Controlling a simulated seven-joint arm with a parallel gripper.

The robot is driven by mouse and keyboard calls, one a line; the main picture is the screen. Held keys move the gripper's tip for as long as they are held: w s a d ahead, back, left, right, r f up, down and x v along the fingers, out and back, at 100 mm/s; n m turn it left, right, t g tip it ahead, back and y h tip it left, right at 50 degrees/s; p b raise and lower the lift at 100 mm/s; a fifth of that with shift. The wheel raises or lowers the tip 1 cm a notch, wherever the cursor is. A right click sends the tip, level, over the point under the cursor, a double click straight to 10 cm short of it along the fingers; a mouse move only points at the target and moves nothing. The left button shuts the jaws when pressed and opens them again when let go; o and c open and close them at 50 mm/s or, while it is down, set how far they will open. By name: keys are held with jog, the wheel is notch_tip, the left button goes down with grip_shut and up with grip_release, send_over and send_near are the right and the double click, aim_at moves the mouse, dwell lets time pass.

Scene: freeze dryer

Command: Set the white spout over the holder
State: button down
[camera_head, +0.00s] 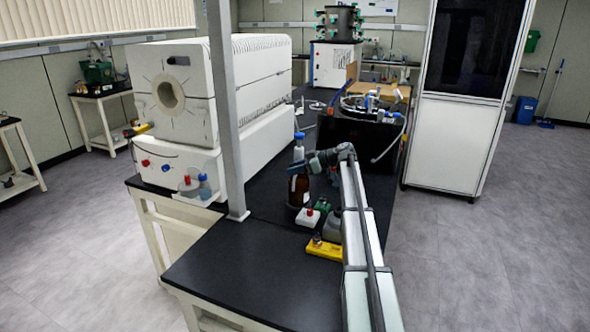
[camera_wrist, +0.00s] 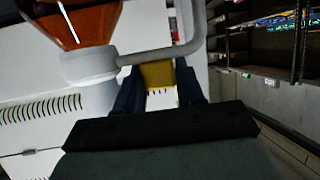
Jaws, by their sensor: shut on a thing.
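An amber bottle (camera_head: 299,188) stands on the black bench with a white and blue top (camera_head: 299,143). In the wrist view the bottle (camera_wrist: 85,20) appears inverted, with its pale collar (camera_wrist: 92,75) below it. The white spout (camera_wrist: 185,47), a thin bent tube looking grey here, runs sideways from the collar and then bends. My gripper (camera_wrist: 158,68) is shut on the spout, which crosses its fingertips; an ochre patch shows between the fingers. In the head view my gripper (camera_head: 311,164) is right beside the bottle's top. A small white block with a red top (camera_head: 308,216) may be the holder.
A yellow block (camera_head: 325,249), a green piece (camera_head: 322,204) and a grey item (camera_head: 333,224) crowd the bench near the bottle. A grey post (camera_head: 225,120) and a white tube furnace (camera_head: 190,100) stand to the left. The front of the bench (camera_head: 240,285) is clear.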

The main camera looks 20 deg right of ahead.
jog(key=shift+d, duration=0.15)
jog(key=shift+s+d+n+g+y, duration=0.2)
jog(key=shift+d+n+g+y, duration=0.25)
jog(key=shift+n+g, duration=0.55)
jog(key=shift+s+d+n+g+y, duration=0.15)
jog(key=shift+d+n+g+y, duration=0.25)
jog(key=shift+n+g, duration=0.55)
jog(key=shift+s+d+n+g+y, duration=0.2)
jog(key=shift+d+n+g+y, duration=0.2)
jog(key=shift+n+g, duration=0.55)
jog(key=c, duration=1)
grip_release()
jog(key=shift+c, duration=0.2)
jog(key=shift+r, duration=0.15)
notch_tip(320, 180, up, 10)
